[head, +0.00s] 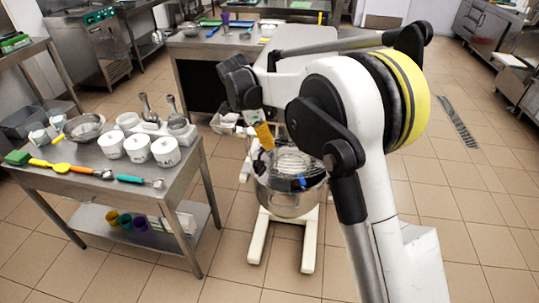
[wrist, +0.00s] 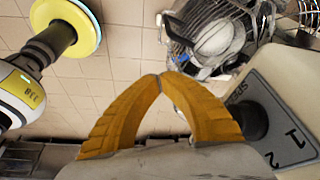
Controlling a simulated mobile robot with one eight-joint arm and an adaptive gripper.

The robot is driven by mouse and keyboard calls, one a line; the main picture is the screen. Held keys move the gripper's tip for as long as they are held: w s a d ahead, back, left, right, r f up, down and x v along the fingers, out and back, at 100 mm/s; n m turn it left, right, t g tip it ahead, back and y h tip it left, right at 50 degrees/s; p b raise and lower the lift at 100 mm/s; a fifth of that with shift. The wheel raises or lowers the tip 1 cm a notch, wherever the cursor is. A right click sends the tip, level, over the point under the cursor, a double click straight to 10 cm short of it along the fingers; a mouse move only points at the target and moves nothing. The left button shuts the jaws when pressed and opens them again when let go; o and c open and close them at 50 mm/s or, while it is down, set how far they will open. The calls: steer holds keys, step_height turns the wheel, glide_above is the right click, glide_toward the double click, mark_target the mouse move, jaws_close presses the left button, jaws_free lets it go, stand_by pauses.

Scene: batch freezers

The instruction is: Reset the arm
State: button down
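My arm fills the middle and right of the head view and is bent at the elbow. My gripper (head: 264,136) hangs beside the floor-standing mixer (head: 287,68), above its steel bowl (head: 291,206). In the wrist view its orange fingers (wrist: 160,77) meet at the tips, with nothing visible between them. The mixer's wire guard (wrist: 213,38) and speed panel (wrist: 276,122) lie close on the right of that view. I cannot tell whether the gripper touches the mixer.
A steel table (head: 83,183) with white tubs (head: 138,147), scoops and a sieve stands on the left. A table (head: 188,60) stands behind the mixer. A floor drain (head: 457,121) and open tiled floor (head: 462,190) are on the right.

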steer(key=s+d+r+n+t+y+b, duration=0.2)
steer(key=s+d+r+n+t, duration=0.1)
steer(key=s+d+r+n, duration=0.65)
steer(key=s+d+f+n+t, duration=0.1)
steer(key=s+n, duration=0.1)
steer(key=s, duration=0.5)
steer(key=s+d+f+n+t+y+b, duration=0.1)
steer(key=s+f+n, duration=0.1)
steer(key=s, duration=0.5)
steer(key=s+d+f+n+t+y, duration=0.1)
steer(key=s+f+n+t, duration=0.1)
steer(key=s+n, duration=0.2)
steer(key=s, duration=0.3)
steer(key=shift+d, duration=0.3)
steer(key=shift+f, duration=0.1)
